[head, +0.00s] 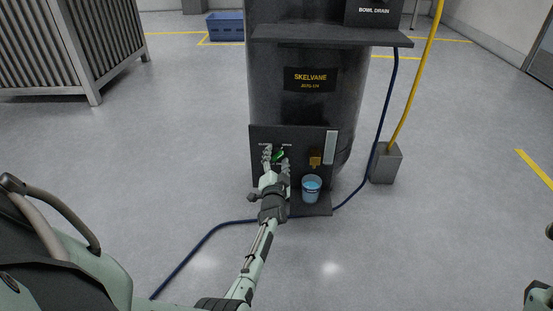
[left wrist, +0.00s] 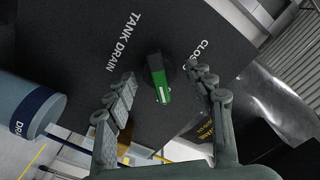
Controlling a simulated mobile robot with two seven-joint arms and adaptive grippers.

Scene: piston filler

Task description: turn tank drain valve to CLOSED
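The tank drain valve has a green-ended handle (left wrist: 161,88) on a dark panel, beside the words TANK DRAIN (left wrist: 124,41). A label starting CLOS (left wrist: 200,48) lies to its right in the left wrist view, its rest hidden by a finger. The green handle (head: 279,155) also shows at the left of the panel in the head view, partly covered by my fingers. My left gripper (head: 276,151) is open, with its fingers (left wrist: 162,73) on either side of the handle. Gaps show on both sides, so it is not gripping.
A blue hose (head: 205,240) crosses the floor. A grey block (head: 385,163) with a yellow pipe stands right. The floor in front is mostly clear.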

